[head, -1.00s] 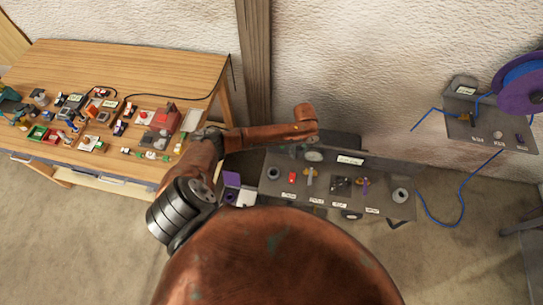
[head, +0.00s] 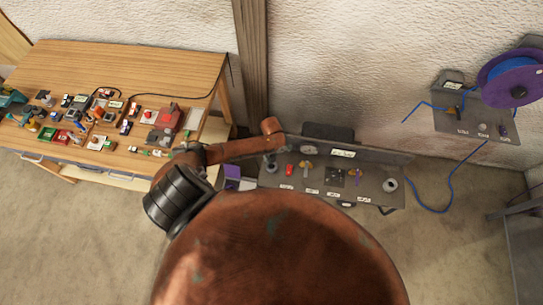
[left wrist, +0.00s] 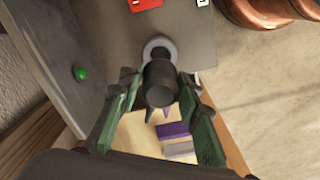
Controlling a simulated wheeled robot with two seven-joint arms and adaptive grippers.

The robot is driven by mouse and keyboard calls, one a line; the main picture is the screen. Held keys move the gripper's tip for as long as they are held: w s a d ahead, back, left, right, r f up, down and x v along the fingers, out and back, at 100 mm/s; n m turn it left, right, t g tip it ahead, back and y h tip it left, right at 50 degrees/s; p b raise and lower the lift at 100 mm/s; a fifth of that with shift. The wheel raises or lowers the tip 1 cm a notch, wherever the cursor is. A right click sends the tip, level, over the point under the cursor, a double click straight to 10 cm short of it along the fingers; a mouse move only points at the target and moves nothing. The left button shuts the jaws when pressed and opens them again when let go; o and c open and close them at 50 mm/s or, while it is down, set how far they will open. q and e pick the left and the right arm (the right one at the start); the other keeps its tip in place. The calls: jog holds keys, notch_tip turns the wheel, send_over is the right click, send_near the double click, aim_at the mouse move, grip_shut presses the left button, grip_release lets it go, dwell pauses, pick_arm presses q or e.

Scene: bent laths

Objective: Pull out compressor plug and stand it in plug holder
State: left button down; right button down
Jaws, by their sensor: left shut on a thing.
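In the left wrist view, my left gripper (left wrist: 158,92) is shut on a dark round plug (left wrist: 159,79), taken as the compressor plug. Its green-sided fingers stand either side of the plug. The plug lines up with a grey ring socket (left wrist: 159,46) on the grey panel; I cannot tell whether it is still seated. In the head view, my left gripper (head: 270,153) is small and partly hidden by its wrist, over the panel's left end. Another grey ring (head: 390,185) is at the panel's right end; I cannot tell whether it is the plug holder. My right gripper is not in view.
The grey panel (head: 370,193) carries a red part (head: 290,170), brass and purple fittings and white labels. A purple box (head: 232,178) lies beside its left end. A cluttered wooden table (head: 150,65) stands left. A purple reel (head: 512,80) with blue hose is at right.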

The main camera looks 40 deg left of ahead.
pick_arm(q)
jog(key=shift+f+b, duration=2.15)
jog(key=shift+b, duration=0.2)
jog(key=shift+f, duration=0.8)
jog(key=shift+p, duration=0.65)
jog(key=shift+f, duration=0.75)
jog(key=shift+f, duration=0.25)
dwell(0.6)
jog(key=c, duration=1.3)
grip_release()
jog(key=shift+o, duration=0.2)
